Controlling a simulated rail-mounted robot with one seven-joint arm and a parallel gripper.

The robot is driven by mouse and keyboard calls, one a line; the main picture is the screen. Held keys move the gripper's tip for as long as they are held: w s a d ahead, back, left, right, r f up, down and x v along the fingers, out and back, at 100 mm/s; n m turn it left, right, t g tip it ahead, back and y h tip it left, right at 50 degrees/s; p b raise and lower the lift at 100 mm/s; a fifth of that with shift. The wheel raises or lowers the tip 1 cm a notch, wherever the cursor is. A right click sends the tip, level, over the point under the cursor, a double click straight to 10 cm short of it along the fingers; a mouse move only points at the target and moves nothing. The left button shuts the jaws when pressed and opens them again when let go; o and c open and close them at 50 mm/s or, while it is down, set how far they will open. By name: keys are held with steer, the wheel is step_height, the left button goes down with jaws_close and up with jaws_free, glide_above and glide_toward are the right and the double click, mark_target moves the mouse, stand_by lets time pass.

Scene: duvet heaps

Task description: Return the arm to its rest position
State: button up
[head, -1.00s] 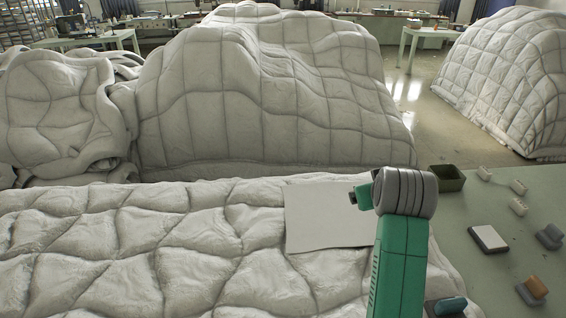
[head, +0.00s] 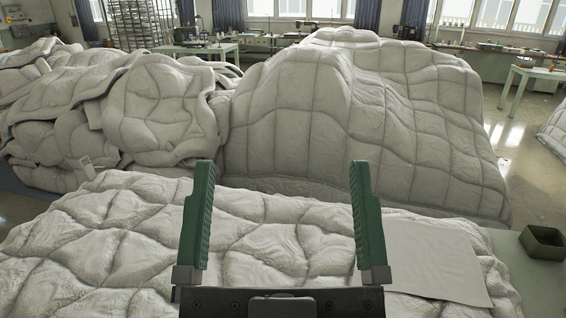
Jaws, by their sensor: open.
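My gripper (head: 275,215) shows at the bottom middle of the head view, with two green ridged fingers pointing up and away. The fingers are wide apart with nothing between them. Behind and below them is a white quilted duvet (head: 90,245) spread in the foreground. Whether the fingers touch it I cannot tell, but they look clear of it. A flat pale cloth or sheet (head: 432,262) lies on the duvet to the right of my gripper.
A large quilted heap (head: 350,120) stands behind the duvet, with a crumpled heap (head: 160,110) to its left. A dark green box (head: 542,242) sits on the pale green table (head: 540,288) at the right. Worktables (head: 520,75) stand at the back, with open floor at the right.

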step_height(320, 180, up, 35)
steer(key=p, duration=3.3)
steer(key=shift+a+p, duration=0.15)
steer(key=shift+p, duration=0.15)
